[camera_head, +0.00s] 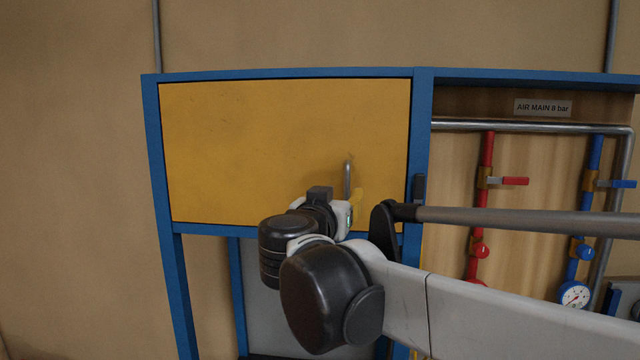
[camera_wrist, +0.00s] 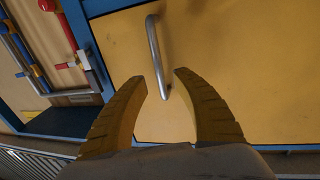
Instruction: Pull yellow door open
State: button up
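The yellow door (camera_head: 270,140) is a flat panel set in a blue frame (camera_head: 150,130), and it looks closed. Its metal bar handle (camera_head: 347,178) stands upright near the right side of the door. In the wrist view the handle (camera_wrist: 155,50) runs down toward the gap between my fingers. My gripper (camera_wrist: 160,85) is open, with its two yellow ribbed fingers on either side of the handle's lower end. I cannot tell whether either finger touches it. In the head view my wrist hides most of my gripper (camera_head: 356,200) and the handle's lower part.
Right of the door, a panel holds a red pipe (camera_head: 487,150) and a blue pipe (camera_head: 592,150) with valve levers, and a gauge (camera_head: 574,294). A grey pipe (camera_head: 530,126) runs above them. Bare wall lies left of the frame.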

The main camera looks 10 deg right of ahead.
aim_at(346, 191)
jog(key=shift+p+x, duration=0.45)
jog(key=shift+x, duration=1.8)
grip_shut()
jog(key=shift+s+a, duration=0.1)
